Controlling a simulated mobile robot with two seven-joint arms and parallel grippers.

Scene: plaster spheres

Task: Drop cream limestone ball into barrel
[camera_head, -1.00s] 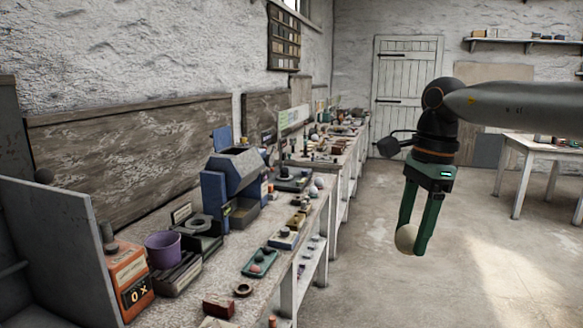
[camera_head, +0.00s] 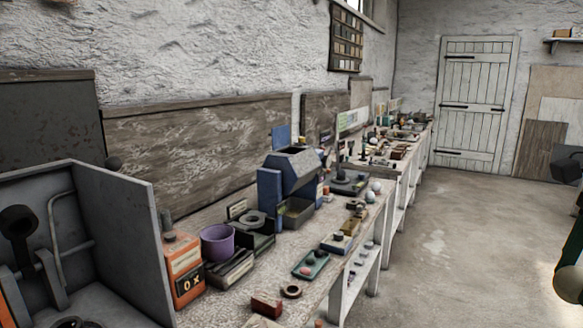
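The cream ball (camera_head: 568,284) is at the far right edge in the head view, partly cut off. My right gripper (camera_head: 570,272) is shut on it, its green fingers pointing down, held over open floor right of the bench. Only part of this gripper shows. My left gripper is not in view. I cannot tell for certain which thing is the barrel. A purple tub (camera_head: 217,243) stands on the bench, and a blue machine with a hopper (camera_head: 290,180) stands behind it. A grey open-topped enclosure (camera_head: 130,235) with dark fittings inside fills the lower left.
A long workbench (camera_head: 335,290) runs along the left wall, crowded with trays, stones and tools. An orange box (camera_head: 184,268) stands beside the enclosure. The floor (camera_head: 460,250) right of the bench is clear up to the white door (camera_head: 473,100).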

